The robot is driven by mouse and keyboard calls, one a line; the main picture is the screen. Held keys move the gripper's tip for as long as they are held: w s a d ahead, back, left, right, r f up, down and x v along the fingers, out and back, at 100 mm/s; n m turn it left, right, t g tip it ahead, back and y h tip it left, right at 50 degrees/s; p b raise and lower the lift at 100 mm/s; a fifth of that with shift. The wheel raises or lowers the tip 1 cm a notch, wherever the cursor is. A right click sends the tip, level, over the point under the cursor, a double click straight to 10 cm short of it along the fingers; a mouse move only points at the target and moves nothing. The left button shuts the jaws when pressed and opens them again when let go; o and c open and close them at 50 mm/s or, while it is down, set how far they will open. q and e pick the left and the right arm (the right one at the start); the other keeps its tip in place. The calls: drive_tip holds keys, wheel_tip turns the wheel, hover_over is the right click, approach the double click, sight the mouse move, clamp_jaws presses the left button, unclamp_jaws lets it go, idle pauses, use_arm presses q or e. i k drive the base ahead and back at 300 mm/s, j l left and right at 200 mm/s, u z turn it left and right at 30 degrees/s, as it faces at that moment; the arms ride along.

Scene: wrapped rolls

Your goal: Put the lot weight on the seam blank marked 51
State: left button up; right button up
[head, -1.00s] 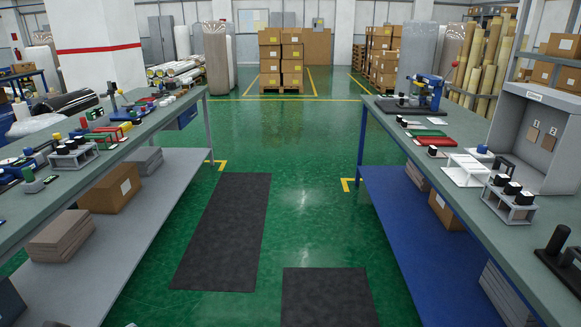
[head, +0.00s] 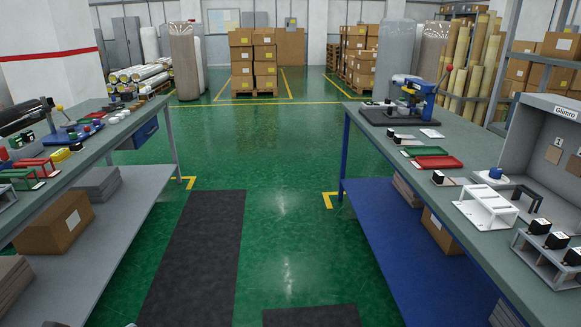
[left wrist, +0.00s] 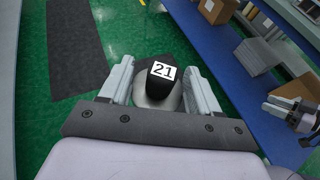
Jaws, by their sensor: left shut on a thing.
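In the left wrist view my left gripper (left wrist: 158,68) is shut on a rounded thing (left wrist: 155,92) with a silver-grey body, a black top and a white label reading 21. It is held above the floor. I cannot tell whether it is the lot weight. Several black-topped blocks with white labels (head: 555,241) sit in a grey rack on the right bench; their numbers are too small to read. Another such block (head: 438,178) stands farther back. No mark 51 is legible. My right gripper (left wrist: 293,112) shows partly at the right edge of the left wrist view; its jaws are unclear.
The right bench (head: 470,250) also carries a white stand (head: 488,208), a blue round thing (head: 495,174), a black bracket (head: 526,196), red (head: 440,162) and green trays, a blue press (head: 411,95) and a grey booth (head: 540,135). A cluttered left bench stands opposite.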

sight(459, 180)
drive_tip(key=i, duration=1.05)
drive_tip(key=i+z, duration=0.2)
drive_tip(key=i, duration=0.25)
drive_tip(key=i+j+z, duration=0.15)
drive_tip(key=i, duration=0.3)
drive_tip(key=i+z, duration=0.2)
drive_tip(key=z, duration=0.3)
drive_tip(key=i+j+z, duration=0.2)
drive_tip(key=z, duration=0.25)
drive_tip(key=i+z, duration=0.1)
drive_tip(key=z, duration=0.25)
drive_tip(key=j+z, duration=0.15)
drive_tip(key=z, duration=0.2)
drive_tip(key=i+j+z, duration=0.1)
drive_tip(key=z, duration=0.25)
drive_tip(key=i+z, duration=0.2)
drive_tip(key=z, duration=0.15)
drive_tip(key=i+j+z, duration=0.1)
drive_tip(key=z, duration=0.3)
drive_tip(key=i+j+z, duration=0.15)
drive_tip(key=z, duration=0.2)
drive_tip(key=i, duration=0.05)
